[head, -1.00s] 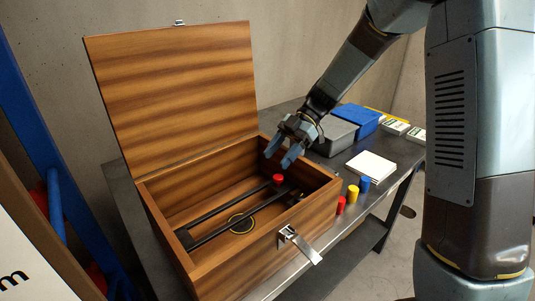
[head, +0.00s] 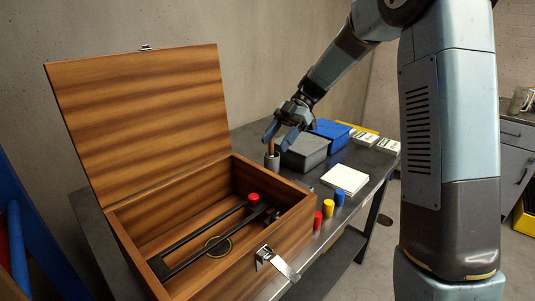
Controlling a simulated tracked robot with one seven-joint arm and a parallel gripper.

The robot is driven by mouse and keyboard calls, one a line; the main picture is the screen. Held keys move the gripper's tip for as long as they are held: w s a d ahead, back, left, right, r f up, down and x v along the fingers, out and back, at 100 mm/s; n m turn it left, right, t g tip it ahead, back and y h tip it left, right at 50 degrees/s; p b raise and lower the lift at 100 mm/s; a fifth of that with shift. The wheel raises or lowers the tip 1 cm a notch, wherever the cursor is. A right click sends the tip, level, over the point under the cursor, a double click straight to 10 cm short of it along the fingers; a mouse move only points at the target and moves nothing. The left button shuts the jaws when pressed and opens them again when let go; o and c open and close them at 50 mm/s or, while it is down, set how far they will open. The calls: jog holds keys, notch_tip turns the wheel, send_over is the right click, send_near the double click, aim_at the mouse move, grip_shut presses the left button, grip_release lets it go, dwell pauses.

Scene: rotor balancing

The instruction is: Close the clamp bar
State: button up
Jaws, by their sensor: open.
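The wooden box (head: 218,272) stands on the table with its lid (head: 145,118) raised. Inside it, two long dark bars run side by side. The bar with a red knob (head: 253,197) at its far right end looks like the clamp bar (head: 205,227). The other dark bar (head: 215,246) lies nearer the front wall, beside a yellow-edged ring on the box floor. My gripper (head: 278,138) is open outside the box, beyond its right rear corner. Its fingers are at a small grey cup (head: 271,161) with a brown upright piece in it; contact is unclear.
A metal latch (head: 277,262) hangs on the box front. Red, yellow and blue cylinders (head: 328,208) stand right of the box, with a white pad (head: 344,179) behind them. Little table is free there.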

jog(key=shift+v, duration=1.05)
jog(key=s+d+r+m+t+h, duration=0.3)
jog(key=s+d+m+t, duration=0.3)
jog(key=s+d+m, duration=0.3)
jog(key=s+d+r+m+t+h, duration=0.3)
jog(key=s+d+m+t, duration=0.4)
jog(key=s+m, duration=1)
jog(key=shift+d+m+h, duration=0.5)
jog(key=shift+d+h, duration=0.3)
jog(key=shift+d, duration=0.05)
jog(key=shift+c, duration=0.4)
